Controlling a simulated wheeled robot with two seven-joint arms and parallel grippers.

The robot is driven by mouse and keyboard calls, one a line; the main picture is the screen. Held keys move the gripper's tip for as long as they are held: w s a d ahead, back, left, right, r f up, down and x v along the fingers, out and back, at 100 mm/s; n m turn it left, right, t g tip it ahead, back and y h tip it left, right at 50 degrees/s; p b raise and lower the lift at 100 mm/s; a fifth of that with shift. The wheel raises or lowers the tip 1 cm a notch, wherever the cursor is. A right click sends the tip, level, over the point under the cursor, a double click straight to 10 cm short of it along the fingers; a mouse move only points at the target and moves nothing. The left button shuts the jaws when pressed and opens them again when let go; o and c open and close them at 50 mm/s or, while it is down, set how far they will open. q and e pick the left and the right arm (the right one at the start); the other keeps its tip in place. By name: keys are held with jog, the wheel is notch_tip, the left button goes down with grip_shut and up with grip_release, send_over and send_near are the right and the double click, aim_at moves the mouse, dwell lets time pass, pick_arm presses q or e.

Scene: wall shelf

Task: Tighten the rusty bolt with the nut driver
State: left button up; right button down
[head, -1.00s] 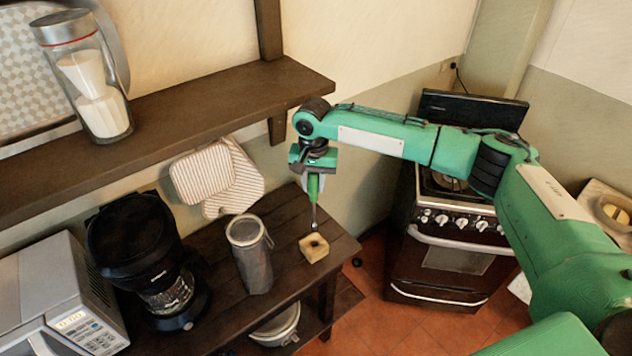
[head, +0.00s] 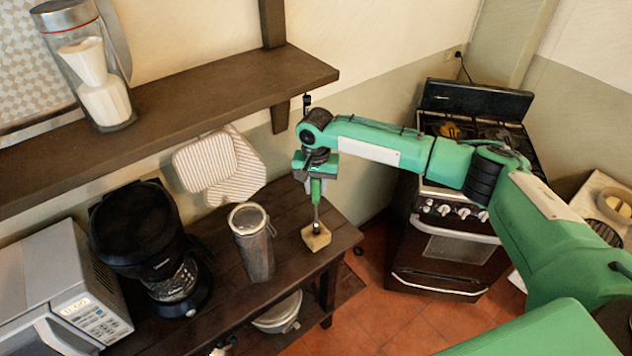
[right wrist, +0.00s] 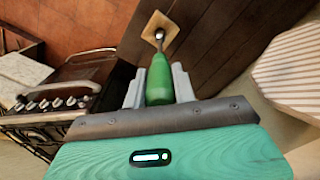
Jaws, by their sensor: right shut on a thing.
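The nut driver (head: 316,192) has a green handle and a grey metal shaft. My right gripper (head: 315,180) is shut on its handle and holds it upright, shaft down, above the table's right end. In the right wrist view the green handle (right wrist: 160,82) sits between the two grey fingers. The shaft tip meets the middle of a small light wooden block (head: 317,239), also seen in the right wrist view (right wrist: 150,27). The rusty bolt is hidden or too small to make out at the tip; I cannot tell whether the driver is seated on it. My left gripper is not in view.
The block stands on a dark wooden table (head: 222,252). A grey lidded canister (head: 254,250) is left of it, then a black coffee maker (head: 140,240) and a microwave (head: 62,295). A wall shelf (head: 190,95) runs above. A stove (head: 450,245) stands to the right.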

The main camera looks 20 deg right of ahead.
aim_at(316, 202)
jog(key=shift+f, duration=0.1)
dwell(0.5)
jog(key=shift+p, duration=0.55)
jog(key=shift+p, duration=0.4)
dwell(0.5)
jog(key=shift+f+b, duration=0.8)
jog(key=shift+f, duration=1.85)
dwell(0.3)
jog(key=c, duration=1.1)
grip_release()
jog(key=shift+o, duration=0.2)
